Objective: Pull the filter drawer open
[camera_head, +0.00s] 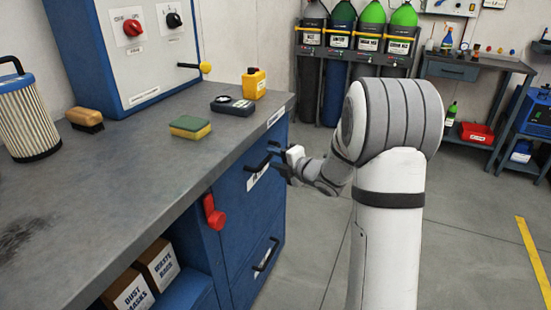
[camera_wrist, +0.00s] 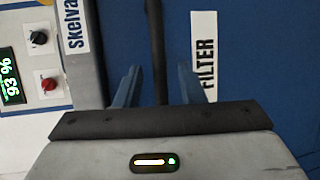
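The filter drawer (camera_head: 236,190) is the upper blue front of the workbench cabinet, and it looks closed flush. Its white label reading FILTER (camera_wrist: 203,60) shows sideways in the wrist view. Its black bar handle (camera_wrist: 154,35) runs between my two fingers there. My gripper (camera_wrist: 157,72) is open, with one finger on each side of the bar and a gap visible at both sides. In the head view my gripper (camera_head: 276,162) is at the drawer's handle, where the fingers and the bar partly overlap. Whether anything touches cannot be told.
A lower drawer handle (camera_head: 266,254) and a red latch-like part (camera_head: 214,213) sit on the cabinet. The bench top (camera_head: 150,170) carries a sponge (camera_head: 190,127), a brush (camera_head: 85,119) and a filter cartridge (camera_head: 27,118). The floor (camera_head: 480,240) to the right is clear.

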